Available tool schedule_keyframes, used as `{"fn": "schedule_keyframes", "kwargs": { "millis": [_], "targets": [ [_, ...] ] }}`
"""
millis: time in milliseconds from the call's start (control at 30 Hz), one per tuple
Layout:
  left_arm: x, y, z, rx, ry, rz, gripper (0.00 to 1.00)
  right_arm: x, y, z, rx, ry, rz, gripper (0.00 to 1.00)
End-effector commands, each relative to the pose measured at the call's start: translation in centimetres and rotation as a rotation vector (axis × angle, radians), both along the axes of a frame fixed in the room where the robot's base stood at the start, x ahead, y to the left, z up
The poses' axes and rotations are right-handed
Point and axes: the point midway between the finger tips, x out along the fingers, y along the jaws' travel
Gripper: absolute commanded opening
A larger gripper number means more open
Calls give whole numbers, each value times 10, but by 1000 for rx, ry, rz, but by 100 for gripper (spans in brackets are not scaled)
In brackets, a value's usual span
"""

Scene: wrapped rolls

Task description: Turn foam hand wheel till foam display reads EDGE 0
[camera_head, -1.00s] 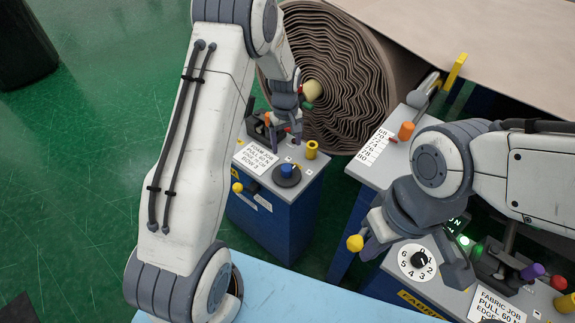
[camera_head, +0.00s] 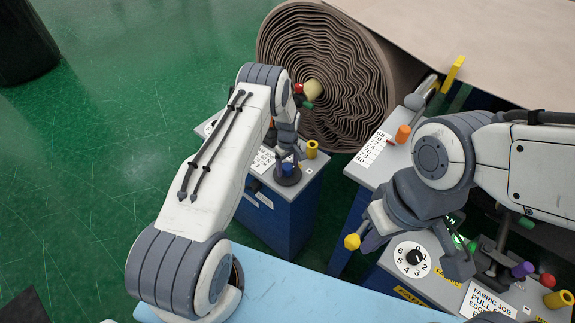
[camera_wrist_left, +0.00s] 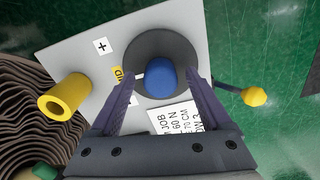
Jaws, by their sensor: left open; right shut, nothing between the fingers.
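The foam hand wheel, a dark round disc (camera_head: 287,177) with a blue knob (camera_head: 288,169), sits on the foam control box (camera_head: 262,202) in mid-view. My open left gripper (camera_head: 287,156) reaches down over the wheel. In the left wrist view the blue knob (camera_wrist_left: 160,78) stands between the two spread fingers, over the dark disc (camera_wrist_left: 140,50); I cannot tell whether they touch it. The foam display cannot be read here. A foam job label (camera_wrist_left: 175,122) is partly covered by the gripper. My right gripper (camera_head: 370,238) is shut and empty beside the fabric box's numbered dial (camera_head: 412,259).
A yellow post (camera_head: 312,149) stands close beside the wheel, and a yellow-tipped lever (camera_wrist_left: 254,96) lies on its other side. A large wrapped roll (camera_head: 335,75) rises behind. The fabric box carries a purple knob (camera_head: 523,269).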

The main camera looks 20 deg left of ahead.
Motion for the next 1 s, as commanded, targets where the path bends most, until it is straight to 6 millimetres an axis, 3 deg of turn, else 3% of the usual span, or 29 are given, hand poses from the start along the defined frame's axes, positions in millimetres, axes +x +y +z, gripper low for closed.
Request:
{"fn": "schedule_keyframes", "kwargs": {
  "millis": [367,400,600,1000],
  "targets": [
    [0,0,-8,0,0,-1,82,0,0,2,0,0,0,0],
    [0,0,-8,0,0,-1,78,0,0,2,0,0,0,0],
    [0,0,-8,0,0,-1,1,0,0,2,0,0,0,0],
    [0,0,-10,0,-1,-68,0,0,0,-10,0,0,-1,0]
  ]
}}
